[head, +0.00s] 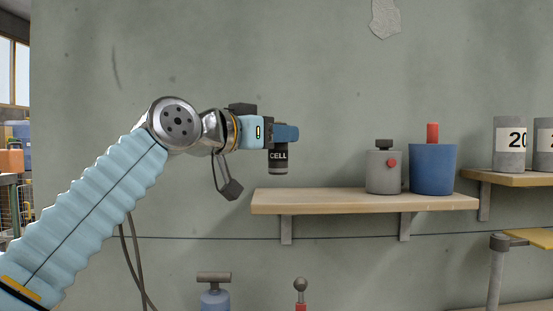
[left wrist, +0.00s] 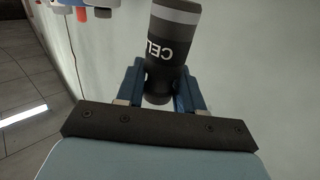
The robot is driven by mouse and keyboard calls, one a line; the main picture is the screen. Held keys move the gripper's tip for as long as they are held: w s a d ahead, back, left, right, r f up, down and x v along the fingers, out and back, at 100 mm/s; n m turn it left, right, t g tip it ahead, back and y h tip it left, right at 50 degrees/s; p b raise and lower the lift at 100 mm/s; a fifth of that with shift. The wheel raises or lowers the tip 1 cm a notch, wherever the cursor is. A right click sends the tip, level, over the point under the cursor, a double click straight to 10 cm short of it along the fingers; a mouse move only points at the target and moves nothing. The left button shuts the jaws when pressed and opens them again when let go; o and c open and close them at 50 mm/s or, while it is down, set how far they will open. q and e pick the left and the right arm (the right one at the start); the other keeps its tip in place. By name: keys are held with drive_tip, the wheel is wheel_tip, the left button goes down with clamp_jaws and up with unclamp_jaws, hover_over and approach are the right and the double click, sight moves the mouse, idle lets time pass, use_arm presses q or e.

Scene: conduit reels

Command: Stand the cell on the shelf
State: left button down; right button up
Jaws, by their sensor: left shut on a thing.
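The cell (head: 278,160) is a small dark cylinder with a white CELL label and a grey band. My left gripper (head: 286,133) is shut on it and holds it upright in the head view, above the left part of the wooden shelf (head: 330,202). A gap shows between the cell's lower end and the shelf top. In the left wrist view the cell (left wrist: 170,48) sits between the blue fingers (left wrist: 162,88). My right gripper is in neither view.
The shelf's left half is clear. Numbered grey cylinders (head: 509,145) stand on another shelf at right. A pump-like object (head: 214,296) is below.

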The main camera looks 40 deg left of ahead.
sight(276, 156)
use_arm(q)
drive_tip(key=shift+w+a+f, duration=0.25)
drive_tip(key=shift+f, duration=0.2)
wheel_tip(276, 156, down, 3)
drive_tip(key=shift+a+f, duration=0.1)
drive_tip(key=shift+a, duration=0.05)
drive_tip(key=shift+w+f, duration=0.1)
drive_tip(key=shift+f, duration=0.1)
drive_tip(key=c, duration=1.2)
unclamp_jaws()
drive_tip(key=o, duration=0.5)
drive_tip(key=shift+r, duration=0.25)
drive_tip(key=s, duration=0.4)
drive_tip(key=s+b, duration=0.1)
drive_tip(key=s, duration=0.3)
drive_tip(key=s+a, duration=0.1)
drive_tip(key=s, duration=0.3)
drive_tip(key=shift+f+b, duration=0.1)
drive_tip(key=shift+b, duration=0.3)
